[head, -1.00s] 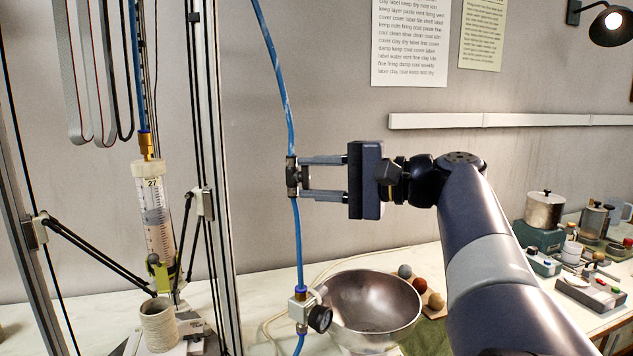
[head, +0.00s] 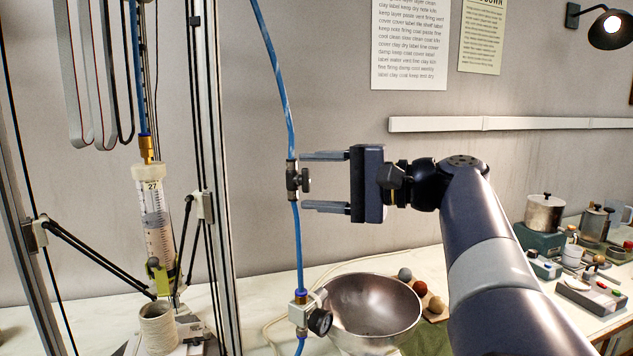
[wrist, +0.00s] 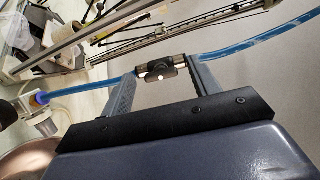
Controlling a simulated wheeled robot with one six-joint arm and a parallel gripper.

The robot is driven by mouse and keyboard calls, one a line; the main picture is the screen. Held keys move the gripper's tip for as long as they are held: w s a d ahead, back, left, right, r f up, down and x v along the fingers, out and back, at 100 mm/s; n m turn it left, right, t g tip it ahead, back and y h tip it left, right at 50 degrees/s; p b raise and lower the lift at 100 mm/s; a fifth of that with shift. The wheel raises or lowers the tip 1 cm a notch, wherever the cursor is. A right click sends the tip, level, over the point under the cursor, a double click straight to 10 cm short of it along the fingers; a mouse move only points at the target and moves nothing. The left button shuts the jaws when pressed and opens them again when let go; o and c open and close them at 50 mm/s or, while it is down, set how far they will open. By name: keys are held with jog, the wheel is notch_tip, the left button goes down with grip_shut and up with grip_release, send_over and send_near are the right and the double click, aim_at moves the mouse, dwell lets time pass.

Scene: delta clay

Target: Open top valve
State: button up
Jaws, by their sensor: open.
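The top valve (head: 292,179) is a small dark inline fitting on the blue tube, with a knob (head: 305,180) facing right toward my gripper. My gripper (head: 309,182) is open, with one finger above the knob and one below it, both apart from it. Nothing is held.
A lower fitting with a black gauge or knob (head: 319,320) sits on the same blue tube (head: 298,245). A steel bowl (head: 372,305) stands below my gripper. The printer frame (head: 215,180) with its syringe (head: 157,220) stands left.

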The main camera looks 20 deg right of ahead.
jog(key=v, duration=1)
jog(key=shift+d, duration=0.15)
jog(key=shift+s, duration=0.15)
jog(key=x, duration=1)
jog(key=shift+w+a, duration=0.25)
jog(key=shift+a, duration=0.05)
jog(key=shift+d, duration=0.1)
